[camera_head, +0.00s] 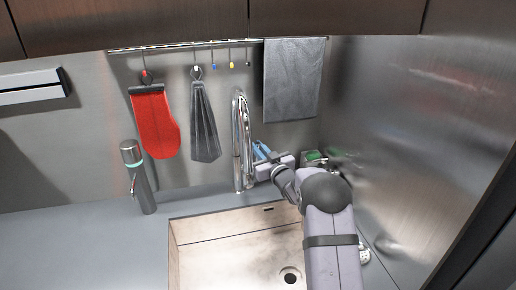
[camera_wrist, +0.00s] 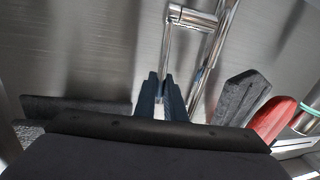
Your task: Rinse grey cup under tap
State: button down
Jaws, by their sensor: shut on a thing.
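The chrome tap (camera_head: 240,140) stands at the back edge of the sink (camera_head: 235,257). My gripper (camera_head: 262,150) is beside the tap, on its right, with its blue fingers close to the pipe. In the wrist view the two dark blue fingers (camera_wrist: 162,95) close around the lower end of a thin metal lever (camera_wrist: 166,55). This lever joins the tap body (camera_wrist: 210,55) at its top. No grey cup shows in either view, and no running water can be made out. The sink floor that shows is bare around the drain.
A steel dispenser (camera_head: 140,178) stands left of the sink. A green-topped item (camera_head: 313,156) sits behind my arm. The left counter (camera_head: 70,235) is clear.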

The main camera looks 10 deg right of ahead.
jog(key=shift+f, duration=0.1)
jog(key=b, duration=0.4)
jog(key=shift+s+f+t, duration=0.35)
jog(key=shift+t, duration=0.05)
jog(key=t+b, duration=0.1)
jog(key=b, duration=0.2)
jog(key=s+t+b, duration=0.1)
jog(key=b, duration=0.3)
jog(key=shift+s+f+n+y, duration=0.15)
jog(key=shift+s+n+y, duration=0.1)
jog(key=shift+n+y, duration=0.05)
jog(key=c, duration=1.8)
grip_release()
jog(key=shift+s, duration=0.15)
